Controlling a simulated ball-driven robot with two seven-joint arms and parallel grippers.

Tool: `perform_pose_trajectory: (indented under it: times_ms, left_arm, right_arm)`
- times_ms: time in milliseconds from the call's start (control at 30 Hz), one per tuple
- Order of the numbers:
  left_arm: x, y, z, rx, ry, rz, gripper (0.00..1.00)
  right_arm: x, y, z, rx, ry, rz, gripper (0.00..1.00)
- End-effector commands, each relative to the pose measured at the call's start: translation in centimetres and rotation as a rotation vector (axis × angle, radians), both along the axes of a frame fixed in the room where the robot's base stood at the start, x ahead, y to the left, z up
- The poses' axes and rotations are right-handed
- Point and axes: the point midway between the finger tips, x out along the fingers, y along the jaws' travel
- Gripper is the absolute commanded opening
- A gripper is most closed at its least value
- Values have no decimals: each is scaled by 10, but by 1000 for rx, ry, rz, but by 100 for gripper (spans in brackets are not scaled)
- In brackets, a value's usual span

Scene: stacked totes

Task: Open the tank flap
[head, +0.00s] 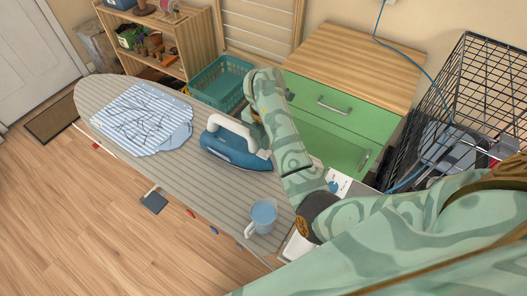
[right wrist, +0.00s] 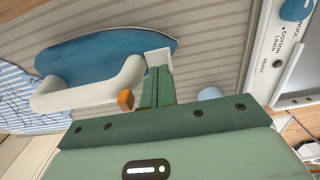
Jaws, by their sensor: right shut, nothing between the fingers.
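A blue iron with a white handle (head: 227,148) lies on the striped ironing board (head: 190,185); the iron also shows in the right wrist view (right wrist: 110,50). A white panel with a blue dial and lettering (head: 338,184) sits at the board's right end, partly covered by my right arm; it shows in the right wrist view too (right wrist: 281,50). I cannot make out a tank flap. My right gripper (right wrist: 157,85) is shut and empty beside the iron's handle end; whether it touches is unclear. An orange piece (right wrist: 125,100) shows left of its fingers. My left gripper is not in view.
A pale blue jug (head: 263,215) stands near the board's front right edge. A folded striped cloth (head: 140,118) lies on the left. Behind are a teal basket (head: 218,84), a green drawer unit (head: 325,118) and a black wire cage (head: 455,100).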

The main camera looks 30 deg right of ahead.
Motion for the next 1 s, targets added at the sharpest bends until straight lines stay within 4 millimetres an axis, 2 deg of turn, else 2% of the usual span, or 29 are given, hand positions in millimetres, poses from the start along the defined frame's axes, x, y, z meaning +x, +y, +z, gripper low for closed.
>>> perform_pose_trajectory:
  times_ms: [533, 1000]
  left_arm:
    - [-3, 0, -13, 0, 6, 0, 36]
    - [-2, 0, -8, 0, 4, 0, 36]
  right_arm:
    - [0, 0, -16, 0, 0, 0, 0]
    - [-6, -3, -15, 1, -1, 0, 0]
